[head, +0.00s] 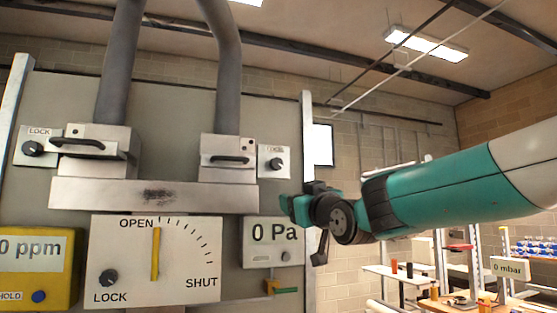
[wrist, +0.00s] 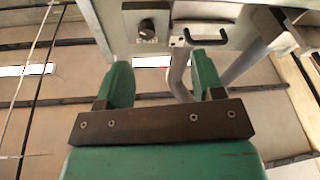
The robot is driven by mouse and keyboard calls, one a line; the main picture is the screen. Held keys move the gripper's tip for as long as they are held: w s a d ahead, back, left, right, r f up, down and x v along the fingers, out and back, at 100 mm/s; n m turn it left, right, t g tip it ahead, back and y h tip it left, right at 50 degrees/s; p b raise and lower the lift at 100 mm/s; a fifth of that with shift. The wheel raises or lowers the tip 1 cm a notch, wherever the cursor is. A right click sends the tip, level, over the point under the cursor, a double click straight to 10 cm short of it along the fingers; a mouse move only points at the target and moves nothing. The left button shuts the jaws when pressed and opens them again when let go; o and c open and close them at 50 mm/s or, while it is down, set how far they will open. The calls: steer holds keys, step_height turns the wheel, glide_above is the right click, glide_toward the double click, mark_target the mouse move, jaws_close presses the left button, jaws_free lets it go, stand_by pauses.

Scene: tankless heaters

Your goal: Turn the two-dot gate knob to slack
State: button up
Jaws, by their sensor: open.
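The right gate (head: 228,174) is a metal box with a dark handle and small dark marks at its upper right that look like two dots. Its black knob (head: 276,164) sits on a small pale plate to the right, with a partly hidden label. The wrist view shows a black knob (wrist: 147,28) on a plate with an upside-down label, beside a dark handle (wrist: 207,40). My gripper (wrist: 158,62) is open and empty, its green fingers apart, with the knob beyond the gap and not touched. In the head view my gripper (head: 294,207) is right of and below that plate.
The left gate (head: 92,158) has one dot and its own LOCK knob (head: 32,149). Below are a dial panel (head: 180,270) with a yellow pointer near OPEN, a 0 Pa meter (head: 262,250) and a yellow ppm meter (head: 40,265). Grey pipes (head: 120,60) rise above.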

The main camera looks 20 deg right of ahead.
steer(key=t+h, duration=0.1)
steer(key=t, duration=0.1)
glide_toward(278, 165)
steer(key=p+x, duration=0.2)
steer(key=p, duration=0.1)
steer(key=p+x, duration=0.3)
steer(key=p, duration=0.1)
steer(key=p+x, duration=0.3)
steer(key=shift+r, duration=0.35)
steer(key=shift+w+p, duration=0.55)
steer(key=shift+w, duration=0.15)
steer(key=shift+c, duration=0.4)
steer(key=c, duration=0.8)
steer(key=shift+c, duration=0.2)
